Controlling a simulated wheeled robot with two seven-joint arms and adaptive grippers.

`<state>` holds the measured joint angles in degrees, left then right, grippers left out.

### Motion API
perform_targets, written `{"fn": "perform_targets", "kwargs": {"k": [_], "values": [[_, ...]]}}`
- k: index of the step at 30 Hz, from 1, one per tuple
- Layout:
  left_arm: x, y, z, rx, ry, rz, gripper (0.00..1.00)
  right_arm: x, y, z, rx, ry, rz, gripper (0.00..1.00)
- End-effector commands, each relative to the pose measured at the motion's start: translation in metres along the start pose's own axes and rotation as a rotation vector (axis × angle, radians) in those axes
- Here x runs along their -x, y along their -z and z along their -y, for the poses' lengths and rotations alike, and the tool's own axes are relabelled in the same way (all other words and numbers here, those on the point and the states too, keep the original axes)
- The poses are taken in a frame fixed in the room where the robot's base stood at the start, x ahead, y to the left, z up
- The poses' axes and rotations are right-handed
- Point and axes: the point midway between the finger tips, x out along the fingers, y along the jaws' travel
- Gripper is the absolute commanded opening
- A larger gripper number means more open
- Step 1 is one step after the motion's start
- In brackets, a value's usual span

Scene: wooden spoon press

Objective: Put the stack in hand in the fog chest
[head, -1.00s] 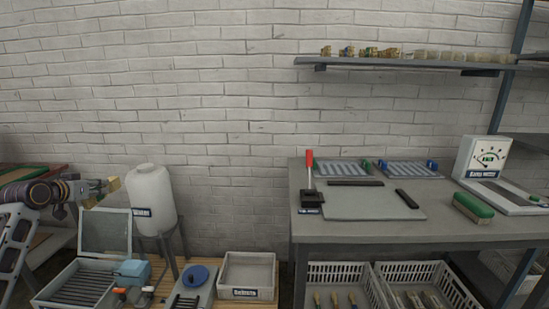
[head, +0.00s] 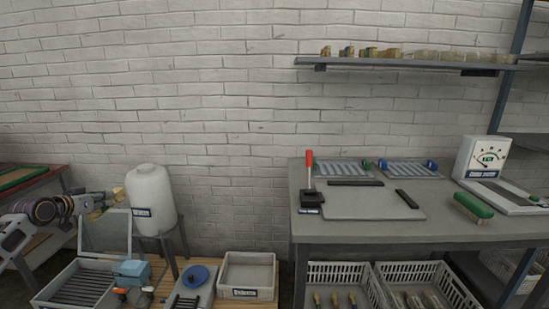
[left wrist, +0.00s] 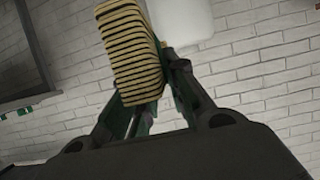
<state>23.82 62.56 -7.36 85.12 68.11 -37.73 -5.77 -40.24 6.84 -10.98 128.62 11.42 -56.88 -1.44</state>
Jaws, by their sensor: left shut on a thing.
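My left gripper (head: 97,202) is at the left in the head view, above and beside the raised lid of an open grey chest. In the left wrist view its fingers (left wrist: 140,95) are shut on a stack of thin, pale wooden pieces (left wrist: 130,45). The stack is tilted there and shows small and partly hidden in the head view. The open chest (head: 50,292) stands low at the left with dark slats inside and its lid (head: 105,236) up; it looks like the fog chest, but I read no label on it. My right gripper is out of view.
A white tank (head: 150,197) on a stand is close to the right of the gripper. A blue box (head: 132,272) sits at the chest's right side. An empty grey tray (head: 248,268) stands further right. A grey workbench (head: 370,228) fills the right.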

Motion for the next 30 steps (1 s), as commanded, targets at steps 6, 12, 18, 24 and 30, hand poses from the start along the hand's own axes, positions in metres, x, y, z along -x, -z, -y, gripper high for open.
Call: {"fn": "perform_targets", "kwargs": {"k": [6,12,18,24,30], "values": [[-0.005,-0.010,0.007,-0.001,0.004,0.000,0.00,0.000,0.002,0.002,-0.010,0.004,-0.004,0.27],[-0.009,-0.023,0.015,0.005,0.015,0.001,0.00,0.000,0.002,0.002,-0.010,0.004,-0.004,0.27],[-0.013,-0.039,0.029,0.017,0.041,0.000,0.00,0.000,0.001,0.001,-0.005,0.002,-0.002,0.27],[-0.013,-0.050,0.040,0.029,0.069,0.000,0.00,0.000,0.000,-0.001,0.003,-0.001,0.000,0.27],[-0.012,-0.060,0.052,0.044,0.104,0.000,0.00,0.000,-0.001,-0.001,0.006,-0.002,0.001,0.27]]}}
